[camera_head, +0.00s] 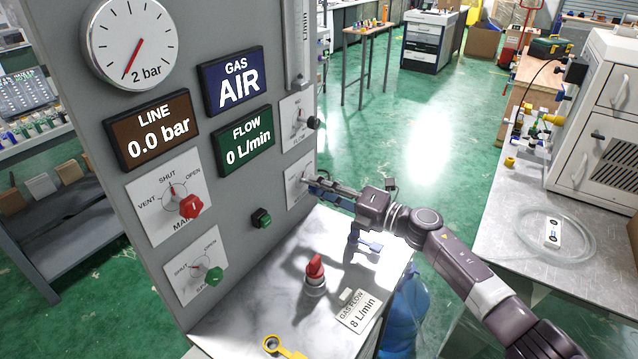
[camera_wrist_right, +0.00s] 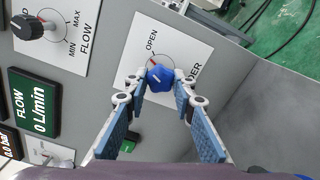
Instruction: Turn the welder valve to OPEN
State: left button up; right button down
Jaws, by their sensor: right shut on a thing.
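The welder valve is a blue knob (camera_wrist_right: 157,78) on a white plate (camera_wrist_right: 180,40) on the grey panel in the right wrist view. The word OPEN and the letters DER show on that plate. A red pointer mark shows beside the knob, below OPEN and slanting up-left; its exact setting is hard to tell. My right gripper (camera_wrist_right: 164,77) is shut on the knob, one fingertip on each side. In the head view my right gripper (camera_head: 309,184) reaches the lower right plate (camera_head: 296,187), and the knob is hidden there. My left gripper is not in view.
The panel also bears a red MAIN knob (camera_head: 191,206), a green knob (camera_head: 214,274), a black FLOW knob (camera_head: 313,122) and a green button (camera_head: 262,218). A red-topped fitting (camera_head: 315,272) and a GAS FLOW card (camera_head: 357,309) are on the shelf below. LINE reads 0.0 bar; FLOW reads 0.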

jog(key=shift+d+m+p, duration=0.1)
jog(key=shift+m+p, duration=0.7)
jog(key=shift+m, duration=1.2)
jog(key=c, duration=1.6)
grip_release()
jog(key=shift+d, duration=0.1)
jog(key=v, duration=1.2)
